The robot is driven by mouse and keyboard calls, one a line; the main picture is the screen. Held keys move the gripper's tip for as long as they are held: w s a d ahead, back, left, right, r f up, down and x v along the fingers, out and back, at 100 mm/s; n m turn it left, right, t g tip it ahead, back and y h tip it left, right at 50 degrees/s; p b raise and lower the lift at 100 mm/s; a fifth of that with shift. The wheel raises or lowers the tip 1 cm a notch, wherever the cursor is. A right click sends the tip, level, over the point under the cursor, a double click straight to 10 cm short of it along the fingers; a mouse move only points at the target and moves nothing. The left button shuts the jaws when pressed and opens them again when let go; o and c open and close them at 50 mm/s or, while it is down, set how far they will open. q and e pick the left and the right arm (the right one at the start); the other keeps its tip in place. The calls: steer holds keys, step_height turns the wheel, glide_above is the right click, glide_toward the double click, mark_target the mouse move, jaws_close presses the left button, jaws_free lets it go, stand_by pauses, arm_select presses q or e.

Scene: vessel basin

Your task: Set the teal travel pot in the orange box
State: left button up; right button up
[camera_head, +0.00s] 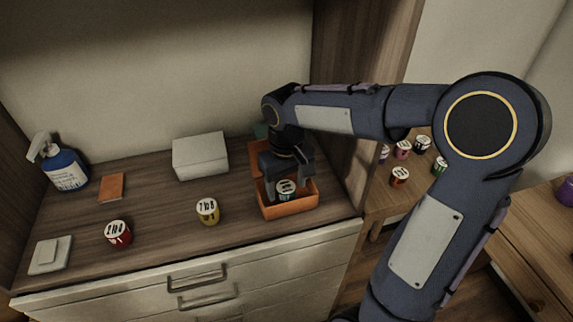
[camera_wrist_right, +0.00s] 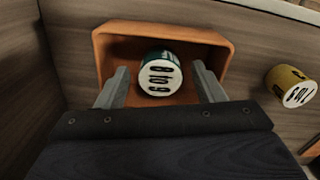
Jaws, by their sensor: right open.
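The orange box (camera_head: 290,207) stands on the wooden counter at the right, near the side panel. The teal pot (camera_head: 286,190) with a white labelled lid is inside the box; in the right wrist view the pot (camera_wrist_right: 159,75) lies within the box walls (camera_wrist_right: 217,37). My right gripper (camera_head: 284,188) reaches down into the box from above. In the right wrist view its fingers (camera_wrist_right: 160,86) are open, one on each side of the pot, with gaps showing. The pot's lower part is hidden. My left gripper is not in view.
A yellow pot (camera_head: 208,211) and a red pot (camera_head: 119,233) stand left of the box. A white box (camera_head: 201,156) is behind them. A blue spray bottle (camera_head: 64,165) is at far left. The cabinet side panel (camera_head: 345,110) rises close on the right.

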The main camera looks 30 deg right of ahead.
mark_target(286, 188)
step_height(286, 188, up, 10)
steer(key=s+a+f+m+t+y, duration=0.1)
steer(key=s+a+f+t+y, duration=0.1)
steer(key=s, duration=0.6)
steer(key=s+a+f+t+y, duration=0.1)
steer(key=s+a+f+t, duration=0.1)
steer(key=s, duration=0.6)
step_height(286, 188, down, 3)
steer(key=shift+s+r+m+t+y+p, duration=0.15)
steer(key=shift+s+m+t+y+p, duration=0.3)
steer(key=shift+t, duration=0.35)
steer(key=shift+a, duration=0.1)
